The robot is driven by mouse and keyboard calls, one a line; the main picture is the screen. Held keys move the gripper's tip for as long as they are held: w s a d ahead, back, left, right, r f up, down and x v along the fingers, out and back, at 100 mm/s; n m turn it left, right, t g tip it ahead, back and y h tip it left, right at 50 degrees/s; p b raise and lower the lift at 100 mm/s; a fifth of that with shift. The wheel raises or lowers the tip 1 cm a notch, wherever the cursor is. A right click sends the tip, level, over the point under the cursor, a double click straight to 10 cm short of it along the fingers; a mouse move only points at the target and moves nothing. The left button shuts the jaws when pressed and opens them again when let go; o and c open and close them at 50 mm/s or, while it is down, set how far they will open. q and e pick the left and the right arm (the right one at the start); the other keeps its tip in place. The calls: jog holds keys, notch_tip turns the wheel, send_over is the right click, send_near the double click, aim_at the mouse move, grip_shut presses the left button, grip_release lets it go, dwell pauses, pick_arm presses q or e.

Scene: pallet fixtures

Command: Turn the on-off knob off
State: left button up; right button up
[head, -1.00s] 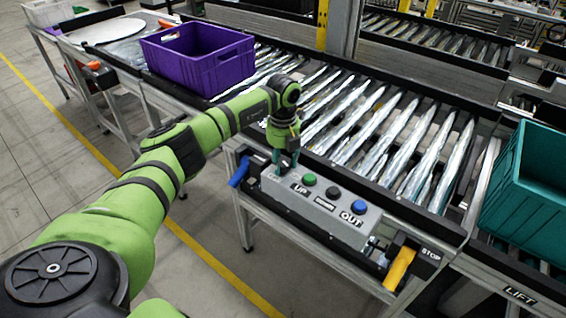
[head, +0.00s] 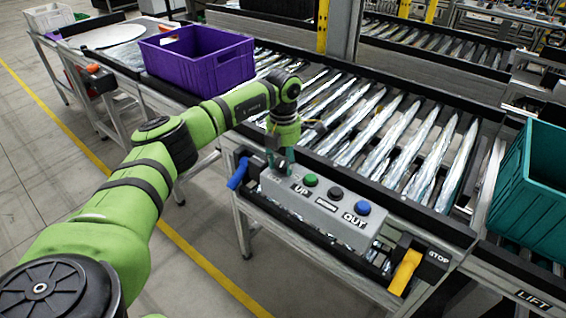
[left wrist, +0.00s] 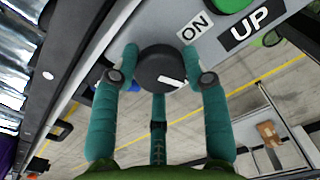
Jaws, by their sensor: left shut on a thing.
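The on-off knob (left wrist: 160,66) is round and black with a white mark, and sits at the end of the grey control box (head: 318,211). In the left wrist view the mark lies on the knob's lower right part, pointing away from the ON label (left wrist: 194,27). My left gripper (head: 280,166) reaches down to the box's left end. Its teal fingers are shut on the knob, one on each side. My right gripper is not in view.
Green (head: 311,180), black (head: 336,193) and blue (head: 362,208) buttons stand beside the gripper on the box. A blue handle (head: 238,174) and a yellow handle (head: 404,271) flank the box.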

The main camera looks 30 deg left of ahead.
aim_at(283, 162)
pick_arm(q)
jog(key=shift+m+b, duration=0.35)
jog(key=shift+m, duration=1.55)
jog(key=o, duration=1.1)
jog(key=shift+o, duration=0.2)
notch_tip(283, 162, up, 12)
